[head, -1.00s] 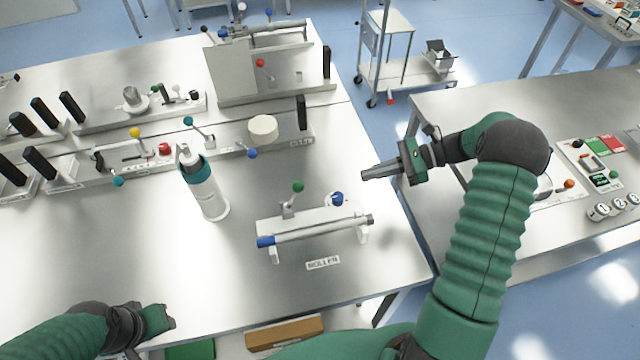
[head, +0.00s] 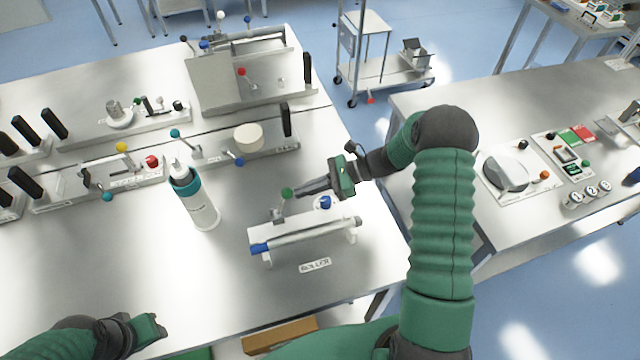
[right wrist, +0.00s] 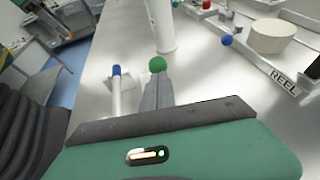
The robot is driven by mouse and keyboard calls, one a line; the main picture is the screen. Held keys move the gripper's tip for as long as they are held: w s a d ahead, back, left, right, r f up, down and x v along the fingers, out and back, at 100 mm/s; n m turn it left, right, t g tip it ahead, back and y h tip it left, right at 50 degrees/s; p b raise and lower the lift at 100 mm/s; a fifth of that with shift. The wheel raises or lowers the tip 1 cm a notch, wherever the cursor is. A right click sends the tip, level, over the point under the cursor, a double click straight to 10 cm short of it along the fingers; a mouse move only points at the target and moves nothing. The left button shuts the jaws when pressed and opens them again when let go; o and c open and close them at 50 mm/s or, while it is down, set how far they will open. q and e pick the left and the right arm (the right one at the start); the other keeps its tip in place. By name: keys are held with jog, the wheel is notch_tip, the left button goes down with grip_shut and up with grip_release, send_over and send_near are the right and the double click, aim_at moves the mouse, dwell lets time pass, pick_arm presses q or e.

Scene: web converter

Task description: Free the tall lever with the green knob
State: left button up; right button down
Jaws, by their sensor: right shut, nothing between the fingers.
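The lever with the green knob (head: 287,192) stands on the back of the white roller unit (head: 262,262), behind its grey roller (head: 310,232). The green knob also shows in the right wrist view (right wrist: 157,65), right at the fingertips. My right gripper (head: 298,193) is shut and empty, its tips at the knob from the right; I cannot tell whether they touch it. A blue knob (head: 325,202) sits on the same unit, below my right fingers. My left gripper (head: 158,330) is at the lower left, far from the unit; its jaw opening is not clear.
A spray bottle (head: 195,198) with a teal collar stands left of the roller unit. Behind are panels with small levers and a cream disc (head: 248,138). The "ROLLER" label (head: 315,265) lies in front. Bare table is free at left front.

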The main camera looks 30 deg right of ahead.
pick_arm(q)
jog(key=shift+d, duration=0.25)
pick_arm(e)
jog(key=shift+d+f, duration=0.1)
jog(key=shift+d, duration=0.05)
pick_arm(q)
jog(key=shift+r, duration=0.15)
